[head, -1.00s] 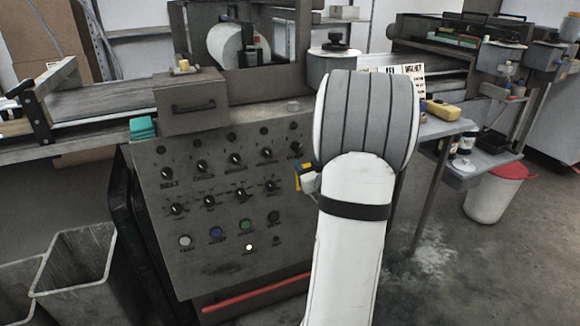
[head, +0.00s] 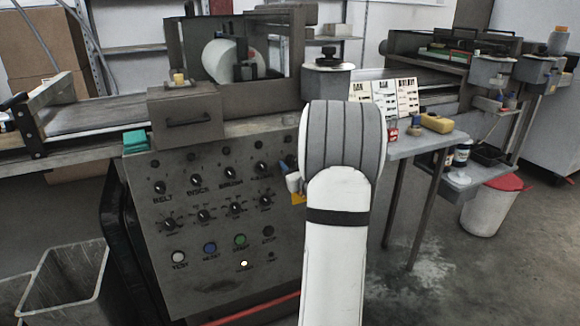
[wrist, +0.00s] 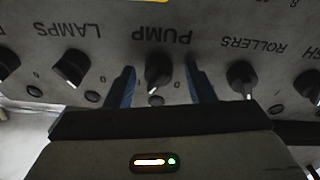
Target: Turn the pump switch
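The pump switch (wrist: 156,80) is a small black knob under the upside-down label PUMP in the wrist view. My gripper (wrist: 161,85) is open, with one blue finger on each side of this knob. A gap shows between the knob and each finger. In the head view my gripper (head: 287,176) is at the upper right part of the grey control panel (head: 215,290), mostly behind my arm. The pump switch is hidden there.
The rollers knob (wrist: 241,78) is close beside one finger, and the lamps knob (wrist: 72,67) is on the other side. More knobs and several coloured buttons fill the panel. A side table (head: 425,145) with bottles stands to the right.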

